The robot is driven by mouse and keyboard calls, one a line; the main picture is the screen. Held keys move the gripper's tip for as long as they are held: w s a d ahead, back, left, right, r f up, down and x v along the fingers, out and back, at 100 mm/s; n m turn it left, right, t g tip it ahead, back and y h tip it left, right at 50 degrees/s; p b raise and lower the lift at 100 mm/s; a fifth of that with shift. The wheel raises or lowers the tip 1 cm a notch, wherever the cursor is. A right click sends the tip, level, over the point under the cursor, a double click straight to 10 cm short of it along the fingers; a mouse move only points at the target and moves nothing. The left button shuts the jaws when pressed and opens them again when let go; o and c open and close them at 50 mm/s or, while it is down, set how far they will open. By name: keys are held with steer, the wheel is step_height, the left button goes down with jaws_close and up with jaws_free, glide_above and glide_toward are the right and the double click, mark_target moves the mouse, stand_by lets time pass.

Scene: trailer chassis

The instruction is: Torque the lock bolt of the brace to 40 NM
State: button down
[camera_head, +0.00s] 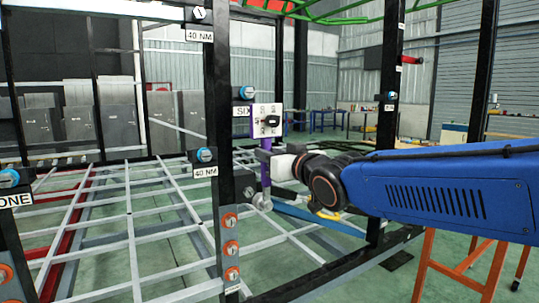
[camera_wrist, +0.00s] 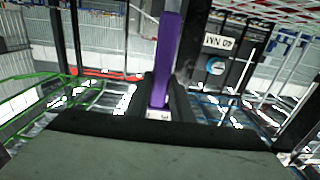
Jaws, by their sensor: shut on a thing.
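My gripper (camera_head: 277,166) is shut on a purple-handled tool (camera_head: 264,178), which hangs about upright with a grey round end at its bottom. In the wrist view the purple handle (camera_wrist: 166,55) stands between my two dark fingers (camera_wrist: 157,100). A blue-ringed bolt (camera_head: 205,155) sits on the dark upright above a "40 NM" label (camera_head: 205,172), left of my gripper and apart from the tool. In the wrist view this bolt (camera_wrist: 215,66) and its label (camera_wrist: 218,42) appear upside down, right of the handle. Another "40 NM" label (camera_head: 200,36) is higher up, below a bolt (camera_head: 199,14).
A white panel with a black knob (camera_head: 268,121) shows just above the tool, beside a "SIX" label (camera_head: 241,111). Orange-ringed bolts (camera_head: 231,248) line the upright's lower part. White chassis bars (camera_head: 130,235) spread left. An orange stand (camera_head: 425,268) is at lower right.

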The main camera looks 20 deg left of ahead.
steer(key=shift+x, duration=3.7)
steer(key=shift+r, duration=0.1)
steer(key=c, duration=2.1)
jaws_free()
jaws_close()
